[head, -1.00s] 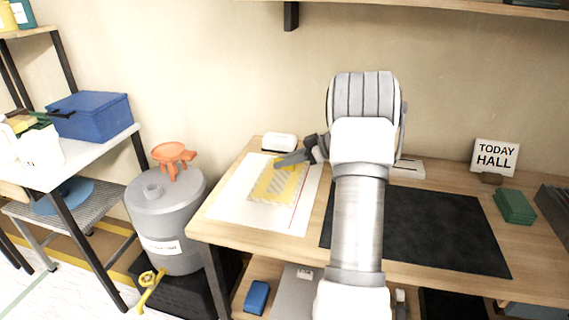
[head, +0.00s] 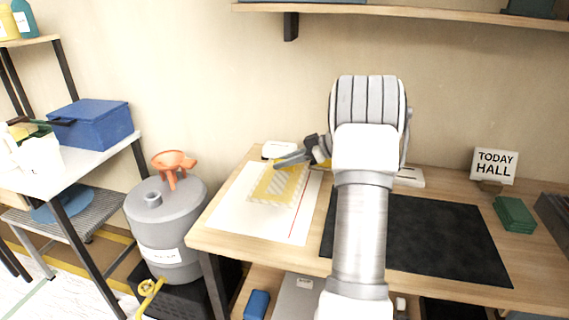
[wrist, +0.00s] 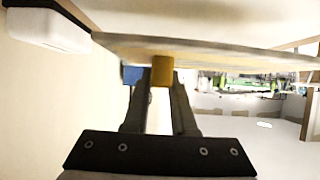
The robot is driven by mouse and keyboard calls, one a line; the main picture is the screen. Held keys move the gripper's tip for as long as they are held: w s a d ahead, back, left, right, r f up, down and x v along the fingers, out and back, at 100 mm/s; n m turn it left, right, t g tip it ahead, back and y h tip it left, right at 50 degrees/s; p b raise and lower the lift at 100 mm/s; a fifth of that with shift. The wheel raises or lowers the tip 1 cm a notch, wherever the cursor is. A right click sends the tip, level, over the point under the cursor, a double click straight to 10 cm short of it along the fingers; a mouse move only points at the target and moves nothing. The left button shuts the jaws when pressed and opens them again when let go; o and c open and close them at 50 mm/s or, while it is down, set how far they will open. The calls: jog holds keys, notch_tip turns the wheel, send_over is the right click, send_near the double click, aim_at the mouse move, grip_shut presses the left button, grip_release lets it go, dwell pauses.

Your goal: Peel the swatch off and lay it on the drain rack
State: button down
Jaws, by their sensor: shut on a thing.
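In the wrist view the fingertips (wrist: 161,72) are closed on a small yellow piece, which looks like the swatch's edge or tab. A pale sheet (wrist: 215,50) shows nearly edge-on beside it; I cannot tell how much is lifted. A grey mesh shelf (head: 105,196) low on the left rack looks like the drain rack.
A white box (head: 278,150) stands just behind the swatch. A blue round object (head: 62,205) is on the mesh shelf. A black mat (head: 430,240) lies right of my arm.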

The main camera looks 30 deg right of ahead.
jog(key=shift+r, duration=0.1)
jog(key=shift+r+p, duration=0.5)
jog(key=shift+r, duration=2.95)
